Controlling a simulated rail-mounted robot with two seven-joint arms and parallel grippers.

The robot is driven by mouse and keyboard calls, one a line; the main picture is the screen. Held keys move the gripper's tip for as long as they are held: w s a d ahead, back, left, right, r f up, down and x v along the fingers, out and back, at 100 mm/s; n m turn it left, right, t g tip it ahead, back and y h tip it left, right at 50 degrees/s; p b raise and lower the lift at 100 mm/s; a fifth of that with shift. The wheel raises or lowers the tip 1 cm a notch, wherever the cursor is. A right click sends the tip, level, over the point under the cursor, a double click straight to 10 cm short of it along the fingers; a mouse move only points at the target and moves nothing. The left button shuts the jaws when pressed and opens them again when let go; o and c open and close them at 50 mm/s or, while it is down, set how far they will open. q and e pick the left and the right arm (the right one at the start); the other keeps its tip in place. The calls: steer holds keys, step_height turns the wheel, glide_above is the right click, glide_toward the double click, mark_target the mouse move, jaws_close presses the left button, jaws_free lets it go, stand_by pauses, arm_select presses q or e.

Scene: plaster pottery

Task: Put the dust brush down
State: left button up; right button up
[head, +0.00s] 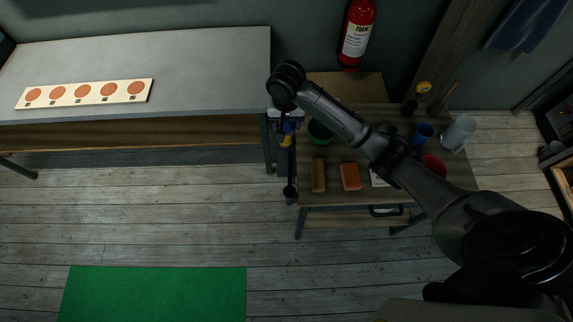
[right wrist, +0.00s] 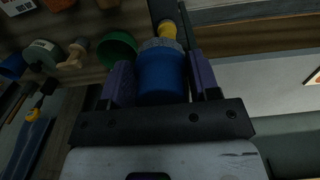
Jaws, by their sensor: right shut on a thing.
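My right gripper (head: 285,127) hangs at the left edge of the wooden table, in the gap beside the grey bench. In the right wrist view its purple fingers (right wrist: 160,80) are shut on the dust brush (right wrist: 160,72). The dust brush appears as a thick blue body with a grey collar and a yellow end. In the head view, the brush's yellow part (head: 286,141) shows just below the fingers; the rest is small and partly hidden. It looks held in the air, apart from the table. My left gripper is not in view.
The wooden table (head: 385,195) holds a green bowl (head: 319,131) close to the gripper, a tan block (head: 319,175), an orange block (head: 350,177), a blue cup (head: 423,133) and a red bowl (head: 434,165). The grey bench (head: 200,70) bears a board with orange discs (head: 84,93).

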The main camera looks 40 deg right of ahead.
step_height(320, 180, down, 20)
steer(key=shift+r+b, duration=0.25)
steer(key=shift+b, duration=0.45)
steer(key=shift+f+b, duration=0.4)
steer(key=shift+f, duration=2.05)
steer(key=shift+f, duration=0.2)
steer(key=o, duration=0.8)
